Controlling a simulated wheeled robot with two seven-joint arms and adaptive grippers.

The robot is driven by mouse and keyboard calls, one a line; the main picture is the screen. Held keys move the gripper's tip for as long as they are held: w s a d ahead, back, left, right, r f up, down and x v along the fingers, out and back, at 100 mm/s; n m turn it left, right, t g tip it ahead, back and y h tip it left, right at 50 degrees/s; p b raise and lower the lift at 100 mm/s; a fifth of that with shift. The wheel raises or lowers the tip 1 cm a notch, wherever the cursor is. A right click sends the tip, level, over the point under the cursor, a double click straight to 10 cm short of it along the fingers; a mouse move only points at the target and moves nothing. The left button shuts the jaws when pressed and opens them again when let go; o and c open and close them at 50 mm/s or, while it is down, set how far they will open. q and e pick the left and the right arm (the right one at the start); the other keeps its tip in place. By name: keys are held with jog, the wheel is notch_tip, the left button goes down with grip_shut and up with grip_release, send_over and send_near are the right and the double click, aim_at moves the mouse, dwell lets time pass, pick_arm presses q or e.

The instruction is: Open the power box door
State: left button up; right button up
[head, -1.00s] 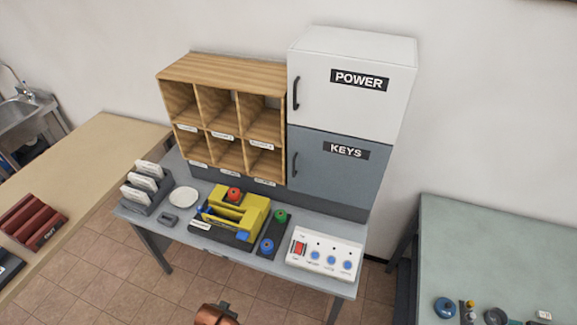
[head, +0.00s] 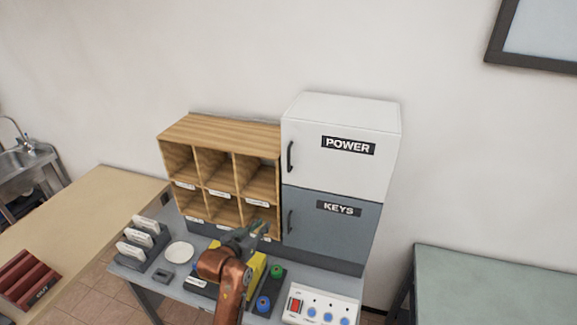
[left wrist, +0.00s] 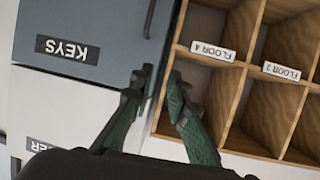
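The white power box (head: 341,168) stands on top of the grey keys box (head: 330,232). Its door is closed, with a black "POWER" label and a dark vertical handle (head: 290,157) on its left edge. My left gripper (head: 262,227) is open and empty, in front of the cubby shelf's lower right part, below and left of the power handle. In the left wrist view, which is upside down, its two green fingers (left wrist: 158,74) stand apart. Part of the power box (left wrist: 60,118) shows there, its label partly hidden by my gripper. My right gripper is not in view.
The wooden cubby shelf (head: 225,135) adjoins the boxes on the left. The closed keys box has its own handle (head: 289,222). A white button panel (head: 318,307) and card holder (head: 142,246) are on the desk.

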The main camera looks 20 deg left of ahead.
aim_at(288, 160)
pick_arm(q)
jog(key=w+d+r+t+h, duration=0.1)
jog(key=w+d+r+t, duration=0.15)
jog(key=r, duration=0.75)
jog(key=w+d+r+t+h, duration=0.15)
jog(key=w+r, duration=0.25)
jog(key=r, duration=0.6)
jog(key=shift+m+y, duration=0.35)
jog(key=shift+m, duration=0.05)
jog(key=x, duration=0.2)
jog(key=p+x, duration=0.1)
jog(key=x, duration=0.2)
jog(key=p+x, duration=0.1)
jog(key=x, duration=0.1)
jog(key=shift+w+d+f, duration=0.15)
jog(key=shift+w+f, duration=0.15)
jog(key=shift+w, duration=0.1)
jog(key=shift+c, duration=0.2)
grip_shut()
